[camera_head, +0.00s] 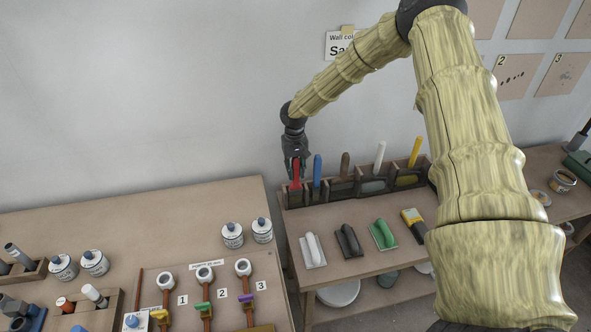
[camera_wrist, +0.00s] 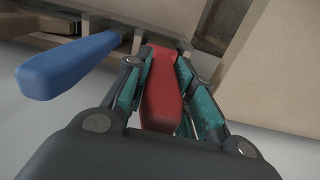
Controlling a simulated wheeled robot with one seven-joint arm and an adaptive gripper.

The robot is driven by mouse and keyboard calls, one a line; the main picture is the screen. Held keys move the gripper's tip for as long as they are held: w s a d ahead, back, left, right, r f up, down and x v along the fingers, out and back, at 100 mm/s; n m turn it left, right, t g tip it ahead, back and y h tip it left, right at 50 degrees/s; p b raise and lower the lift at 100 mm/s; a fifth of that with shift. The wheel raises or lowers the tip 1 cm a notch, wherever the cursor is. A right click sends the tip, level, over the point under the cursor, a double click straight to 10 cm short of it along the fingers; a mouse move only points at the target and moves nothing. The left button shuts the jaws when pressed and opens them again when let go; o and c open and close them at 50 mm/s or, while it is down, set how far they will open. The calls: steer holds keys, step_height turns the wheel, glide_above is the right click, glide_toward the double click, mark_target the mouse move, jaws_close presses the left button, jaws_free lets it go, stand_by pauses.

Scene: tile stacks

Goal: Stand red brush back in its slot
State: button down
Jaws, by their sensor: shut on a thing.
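The red brush (camera_head: 296,174) stands about upright at the left end of the dark slotted rack (camera_head: 352,199), in line with the leftmost slot. Its red handle also shows in the wrist view (camera_wrist: 160,92). My gripper (camera_head: 294,160) is above the rack with its fingers on both sides of the red handle, shut on it. The lower end of the brush is at the leftmost slot; I cannot tell how deep it sits. The blue-handled brush (camera_head: 317,172) stands just right of it, close to my gripper, and shows in the wrist view (camera_wrist: 70,65).
Brown (camera_head: 345,166), white (camera_head: 380,158) and yellow (camera_head: 415,152) handles stand farther right in the rack. Trowels (camera_head: 313,250) lie on the shelf in front. A wooden table (camera_head: 215,205) with cans is at left. The wall is close behind.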

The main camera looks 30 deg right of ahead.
steer(key=shift+f, duration=0.55)
stand_by(0.4)
steer(key=c, duration=1.1)
jaws_free()
steer(key=shift+r, duration=0.1)
step_height(320, 180, up, 10)
steer(key=shift+w+r, duration=0.1)
steer(key=shift+r, duration=0.8)
steer(key=shift+d, duration=0.1)
